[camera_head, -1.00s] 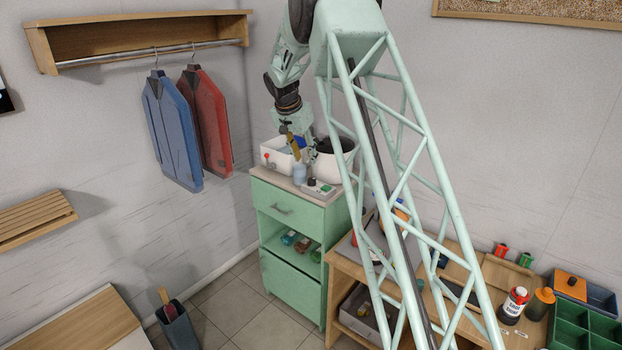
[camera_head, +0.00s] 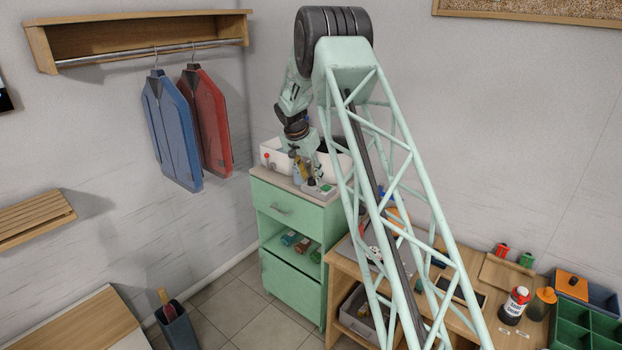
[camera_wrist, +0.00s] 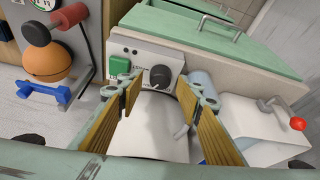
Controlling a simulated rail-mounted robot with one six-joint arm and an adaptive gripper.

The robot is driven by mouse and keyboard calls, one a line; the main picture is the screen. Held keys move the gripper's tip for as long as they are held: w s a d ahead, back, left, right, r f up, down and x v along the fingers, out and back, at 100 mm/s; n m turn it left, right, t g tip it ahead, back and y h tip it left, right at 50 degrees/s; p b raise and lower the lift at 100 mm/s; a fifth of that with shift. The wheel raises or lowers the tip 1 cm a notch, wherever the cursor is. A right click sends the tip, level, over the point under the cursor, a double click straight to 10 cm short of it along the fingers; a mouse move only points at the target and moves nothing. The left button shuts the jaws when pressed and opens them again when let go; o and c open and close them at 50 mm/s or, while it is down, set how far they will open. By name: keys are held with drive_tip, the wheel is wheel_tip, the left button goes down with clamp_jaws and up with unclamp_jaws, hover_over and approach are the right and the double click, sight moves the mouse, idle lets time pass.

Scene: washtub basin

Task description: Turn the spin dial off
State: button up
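The spin dial (camera_wrist: 160,77) is a round black knob on a pale control panel (camera_wrist: 137,52) with small markings too fine to read. A green button (camera_wrist: 119,66) sits to its left. My gripper (camera_wrist: 160,87) is open; its two wooden-looking fingers stand left and right of the dial in the wrist view, with nothing held between them. I cannot tell how close they are in depth. The white round tub (camera_wrist: 155,125) lies below the panel in that view. In the head view, my gripper (camera_head: 302,178) hangs beside the small panel (camera_head: 323,190) on the green cabinet top.
A white basin (camera_head: 272,153) with a red-knobbed tap (camera_wrist: 297,123) stands beside the tub. A pale blue container (camera_wrist: 203,83) sits near the right finger. An orange ball (camera_wrist: 47,60) in a holder is at left. The green cabinet (camera_head: 285,250) stands below.

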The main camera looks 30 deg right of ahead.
drive_tip(key=shift+w+d+f, duration=0.1)
drive_tip(key=shift+f, duration=0.25)
drive_tip(key=shift+c, duration=0.5)
drive_tip(key=c, duration=0.7)
drive_tip(key=shift+c, duration=0.2)
